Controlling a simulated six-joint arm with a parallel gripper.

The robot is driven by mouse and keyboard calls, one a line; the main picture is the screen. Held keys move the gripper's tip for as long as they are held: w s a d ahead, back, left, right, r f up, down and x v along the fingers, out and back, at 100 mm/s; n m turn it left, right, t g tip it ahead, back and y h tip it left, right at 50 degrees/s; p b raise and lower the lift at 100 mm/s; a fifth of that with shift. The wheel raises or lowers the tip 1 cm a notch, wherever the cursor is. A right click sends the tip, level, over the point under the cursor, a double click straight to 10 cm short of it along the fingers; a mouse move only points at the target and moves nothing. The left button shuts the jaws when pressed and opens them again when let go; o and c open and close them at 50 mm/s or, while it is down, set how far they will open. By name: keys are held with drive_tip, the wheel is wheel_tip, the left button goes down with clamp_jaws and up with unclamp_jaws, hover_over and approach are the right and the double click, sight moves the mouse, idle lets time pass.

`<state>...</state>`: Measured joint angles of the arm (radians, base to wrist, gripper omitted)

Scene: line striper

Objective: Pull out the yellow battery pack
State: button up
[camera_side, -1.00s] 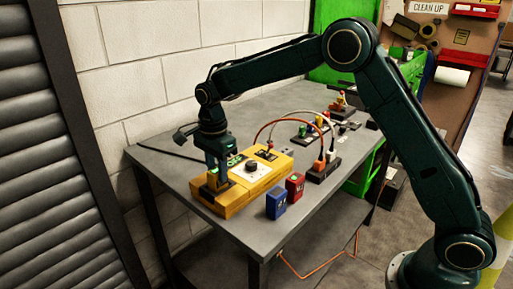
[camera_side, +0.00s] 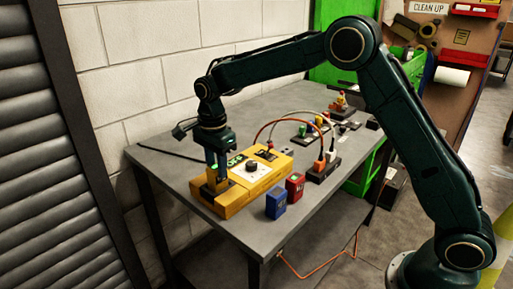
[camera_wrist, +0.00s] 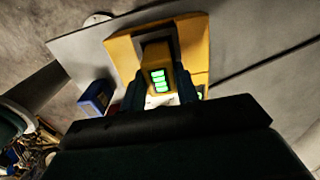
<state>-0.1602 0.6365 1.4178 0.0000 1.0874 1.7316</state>
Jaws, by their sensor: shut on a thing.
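The yellow battery pack (camera_side: 217,182) is at the near left end of the yellow case (camera_side: 245,187) on the grey table. My gripper (camera_side: 218,174) points down over that end and is shut on the pack, with a finger on each side. In the wrist view the pack (camera_wrist: 157,72) shows green lit bars on its end, between the fingertips. The pack stands up above the case's dark socket. I cannot tell whether its lower end is still inside the socket.
A blue pack (camera_side: 276,203) and a red pack (camera_side: 295,187) stand on the table (camera_side: 310,215) right of the case. Orange and grey cables arch from the case to a dark socket block (camera_side: 325,170). A white block wall (camera_side: 140,75) is close behind.

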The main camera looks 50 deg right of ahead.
drive_tip(key=shift+r, duration=2.1)
drive_tip(key=shift+r, duration=0.15)
